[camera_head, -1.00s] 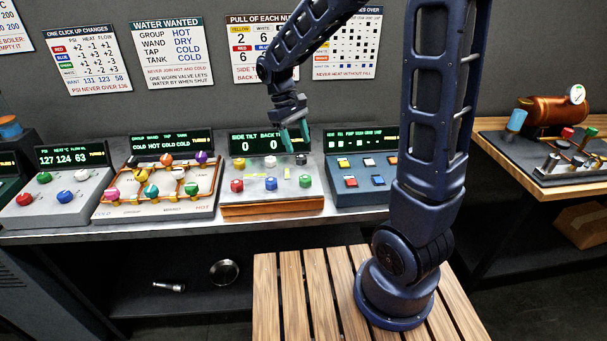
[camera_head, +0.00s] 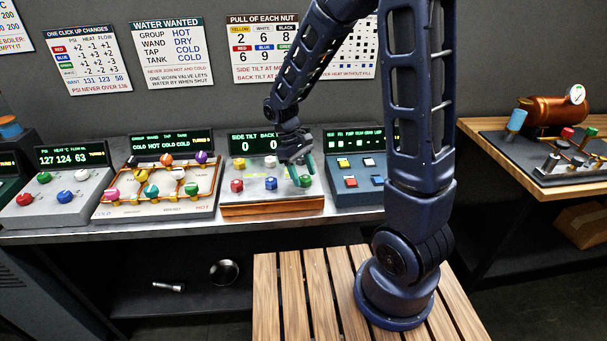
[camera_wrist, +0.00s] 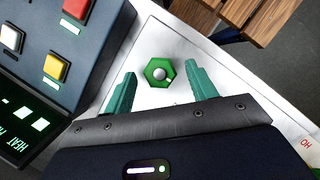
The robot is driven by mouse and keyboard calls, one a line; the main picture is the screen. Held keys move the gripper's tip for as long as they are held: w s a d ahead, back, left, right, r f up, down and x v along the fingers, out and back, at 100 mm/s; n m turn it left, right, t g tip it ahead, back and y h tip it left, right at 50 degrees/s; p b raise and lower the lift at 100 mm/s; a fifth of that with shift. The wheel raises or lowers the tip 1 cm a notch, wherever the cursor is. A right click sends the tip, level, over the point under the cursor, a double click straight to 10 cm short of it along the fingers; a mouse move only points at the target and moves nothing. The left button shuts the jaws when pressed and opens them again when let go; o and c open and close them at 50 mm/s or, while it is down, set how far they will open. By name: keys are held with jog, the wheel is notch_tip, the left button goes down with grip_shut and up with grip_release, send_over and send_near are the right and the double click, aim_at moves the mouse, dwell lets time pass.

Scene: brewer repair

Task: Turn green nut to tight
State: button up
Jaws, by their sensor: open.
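The green nut (camera_wrist: 152,76) is a hexagon with a pale round stud in its middle, on the pale top of the tilt panel (camera_head: 270,184). In the wrist view my gripper (camera_wrist: 159,82) is open, with one green finger on each side of the nut and visible gaps between. Whether the fingertips are down at the nut's height I cannot tell. In the head view the nut (camera_head: 305,181) shows at the panel's front right, and my gripper (camera_head: 301,172) is just over it. The panel's display (camera_head: 255,143) reads side tilt 0; the back tilt value also shows 0.
The switch panel (camera_head: 358,178) stands close on the right; its red (camera_wrist: 77,9) and white (camera_wrist: 12,38) buttons show in the wrist view. The blue nut (camera_head: 271,183) and red nut (camera_head: 237,186) sit to the left. A wooden slatted stand (camera_head: 290,290) is in front.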

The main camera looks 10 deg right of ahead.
jog(key=shift+f, duration=0.25)
jog(key=c, duration=1)
